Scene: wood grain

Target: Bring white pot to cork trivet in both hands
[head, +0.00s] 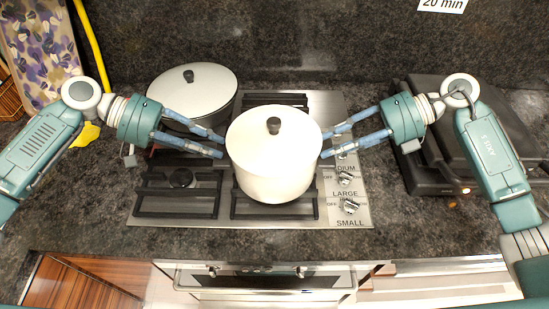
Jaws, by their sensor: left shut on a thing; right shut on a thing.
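The white pot (272,165), with a white lid and a dark knob, is upright at the middle of the head view, over the front of the stove. My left gripper (220,145) is shut on the pot's left side, and my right gripper (325,143) is shut on its right side. The handles are hidden by the fingers. I cannot tell whether the pot's base touches the grate or is a little above it. I see no cork trivet in this view.
A second lidded pot (190,88) stands on the back left of the stove (150,222), close to my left gripper. A dark appliance (425,172) is at the right. A patterned board (42,48) and a yellow utensil (90,45) are at the left. Stove knobs (349,206) line the right.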

